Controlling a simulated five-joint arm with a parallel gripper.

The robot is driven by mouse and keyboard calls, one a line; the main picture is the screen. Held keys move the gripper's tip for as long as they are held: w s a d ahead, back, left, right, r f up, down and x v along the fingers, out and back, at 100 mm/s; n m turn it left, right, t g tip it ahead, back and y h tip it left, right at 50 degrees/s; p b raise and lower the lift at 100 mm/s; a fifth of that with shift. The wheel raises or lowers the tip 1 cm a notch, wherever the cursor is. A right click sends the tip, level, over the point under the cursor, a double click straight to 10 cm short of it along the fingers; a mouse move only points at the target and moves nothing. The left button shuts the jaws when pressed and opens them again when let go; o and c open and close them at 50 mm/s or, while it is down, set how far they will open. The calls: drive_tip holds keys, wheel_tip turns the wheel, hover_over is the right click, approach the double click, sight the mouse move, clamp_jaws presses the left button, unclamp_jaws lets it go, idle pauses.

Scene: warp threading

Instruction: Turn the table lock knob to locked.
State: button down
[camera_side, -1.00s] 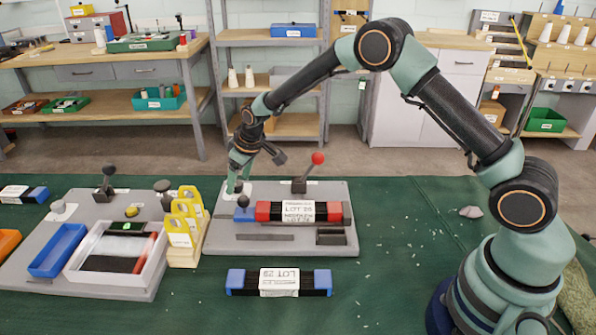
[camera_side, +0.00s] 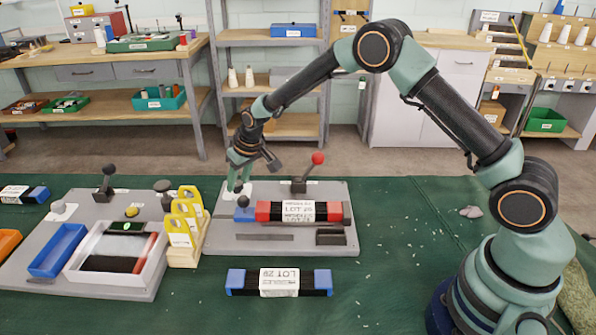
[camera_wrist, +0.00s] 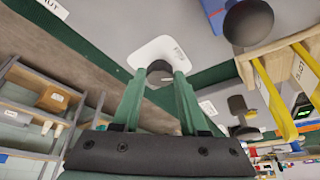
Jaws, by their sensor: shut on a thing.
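The table lock knob (camera_wrist: 159,70) is a dark round knob on a white labelled plate (camera_wrist: 148,52). In the wrist view it sits between the two green fingertips of my gripper (camera_wrist: 160,78), which is shut on it. In the side view my gripper (camera_side: 239,186) points down at the back left corner of the grey plate (camera_side: 280,245), over the white plate (camera_side: 226,187). There the fingers hide the knob. I cannot read the plate's label or tell which way the knob is set.
A lever with a red ball (camera_side: 318,158) stands right of my gripper. A red-ended lot bundle (camera_side: 264,212) and a small blue block (camera_side: 244,213) lie in front. Yellow-topped pieces (camera_side: 181,222) stand at left. The green cloth (camera_side: 420,240) at right is mostly clear.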

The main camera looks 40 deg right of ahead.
drive_tip(key=shift+a+m, duration=0.1)
drive_tip(key=shift+m, duration=0.7)
drive_tip(key=shift+r, duration=0.1)
drive_tip(key=shift+c, duration=2.2)
unclamp_jaws()
drive_tip(key=v, duration=1.2)
drive_tip(key=shift+r, duration=0.1)
